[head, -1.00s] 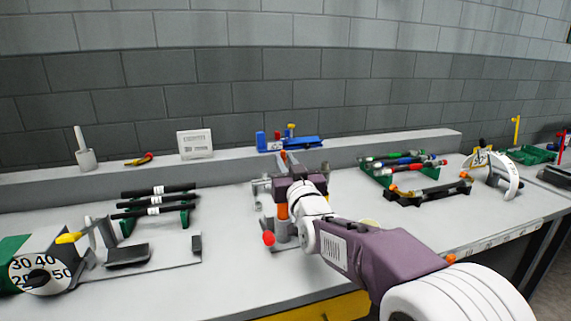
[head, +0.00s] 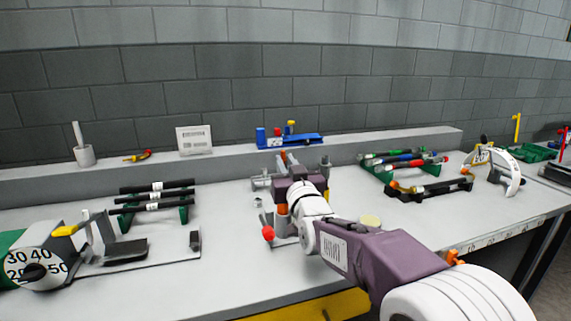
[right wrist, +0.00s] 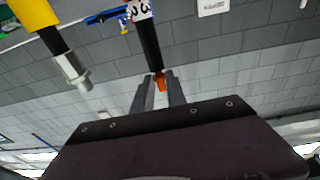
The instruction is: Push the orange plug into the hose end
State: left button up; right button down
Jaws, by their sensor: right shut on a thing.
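In the right wrist view, the fingers of my right gripper (right wrist: 159,92) are shut on the small orange plug (right wrist: 160,82). The end of a black hose (right wrist: 149,45) with a white printed label is right at the plug. I cannot tell how deep the plug sits in the hose end. In the head view my right gripper (head: 288,170) is over the grey clamp fixture (head: 326,166) at the middle of the bench, and its body hides most of the hose there. My left gripper is not in view.
A red-knobbed lever (head: 267,233) stands beside my right gripper. A dial machine (head: 38,265) and a rack of black hoses (head: 157,196) are on the left. A green tray (head: 397,180) of coloured-end hoses and a black tray (head: 433,190) are on the right.

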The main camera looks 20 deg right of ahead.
jog(key=shift+f+b, duration=0.4)
jog(key=shift+f, duration=0.05)
jog(key=c, duration=1.3)
grip_release()
jog(key=shift+o, duration=0.2)
jog(key=s+f, duration=0.1)
jog(key=s, duration=0.8)
jog(key=shift+f, duration=0.2)
